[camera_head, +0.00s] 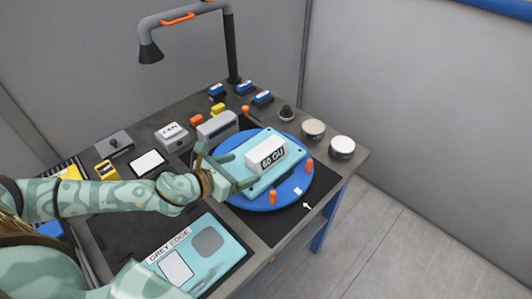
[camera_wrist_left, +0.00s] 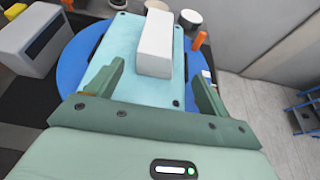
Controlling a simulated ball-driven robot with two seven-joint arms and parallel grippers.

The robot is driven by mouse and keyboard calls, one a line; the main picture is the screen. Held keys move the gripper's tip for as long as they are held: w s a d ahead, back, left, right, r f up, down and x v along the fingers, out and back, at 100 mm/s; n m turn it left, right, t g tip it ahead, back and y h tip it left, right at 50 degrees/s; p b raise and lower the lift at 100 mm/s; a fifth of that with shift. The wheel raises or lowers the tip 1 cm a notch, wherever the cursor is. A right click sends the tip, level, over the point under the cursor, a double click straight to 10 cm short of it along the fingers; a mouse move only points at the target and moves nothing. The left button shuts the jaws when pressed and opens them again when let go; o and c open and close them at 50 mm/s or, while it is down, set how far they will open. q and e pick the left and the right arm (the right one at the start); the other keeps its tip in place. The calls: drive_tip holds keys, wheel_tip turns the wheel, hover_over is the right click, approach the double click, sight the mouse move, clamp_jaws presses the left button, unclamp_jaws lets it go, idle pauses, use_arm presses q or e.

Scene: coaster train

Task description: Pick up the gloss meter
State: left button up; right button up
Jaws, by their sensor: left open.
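The gloss meter (camera_head: 265,155) is a white block marked "60 GU" on its side. It lies on a pale teal panel (camera_head: 285,143), which rests on a round blue turntable (camera_head: 255,204). My left gripper (camera_head: 238,168) is open at the near left edge of the panel, beside the block. In the left wrist view the white block (camera_wrist_left: 155,45) stands ahead between the two spread green fingers (camera_wrist_left: 158,78), with nothing gripped. The block's far side is hidden. My right gripper is not in view.
Orange pegs (camera_head: 273,197) stand at the turntable's near rim. A grey device (camera_head: 217,127) sits behind it, and two round tins (camera_head: 341,147) stand at the right. A panel marked "GREY EDGE" (camera_head: 228,262) lies in front. A lamp arm (camera_head: 231,50) rises at the back.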

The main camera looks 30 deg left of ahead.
sight(252, 164)
use_arm(q)
drive_tip(key=x, duration=0.4)
drive_tip(key=shift+w+f, duration=0.1)
drive_tip(key=shift+w, duration=0.05)
drive_tip(key=b+x, duration=0.1)
drive_tip(key=x, duration=0.4)
drive_tip(key=shift+w, duration=0.25)
drive_tip(key=shift+s, duration=0.15)
drive_tip(key=c, duration=1.4)
drive_tip(key=shift+r, duration=0.25)
